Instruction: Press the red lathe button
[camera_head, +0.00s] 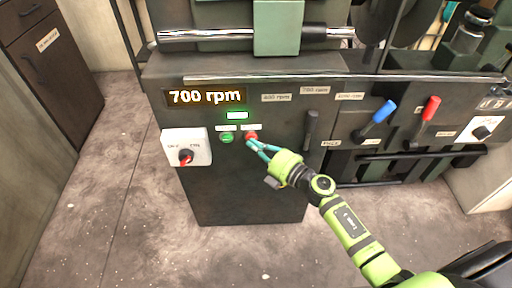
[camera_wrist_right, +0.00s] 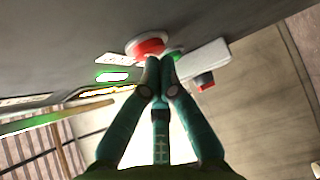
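The red lathe button (camera_head: 251,136) is on the dark front panel of the lathe, just right of a green button (camera_head: 227,138). My right gripper (camera_head: 250,143) has its teal fingertips at the red button's lower edge in the head view. In the right wrist view, the fingers of my right gripper (camera_wrist_right: 160,62) are shut together with nothing between them. Their tips are right by the red button (camera_wrist_right: 149,46), and I cannot tell whether they touch it. My left gripper is not in view.
A lit display (camera_head: 206,96) reads 700 rpm above the buttons. A white switch box (camera_head: 187,147) with a red knob sticks out at the left. A black lever (camera_head: 311,128), a blue-handled lever (camera_head: 383,111) and a red-handled lever (camera_head: 431,108) stand to the right.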

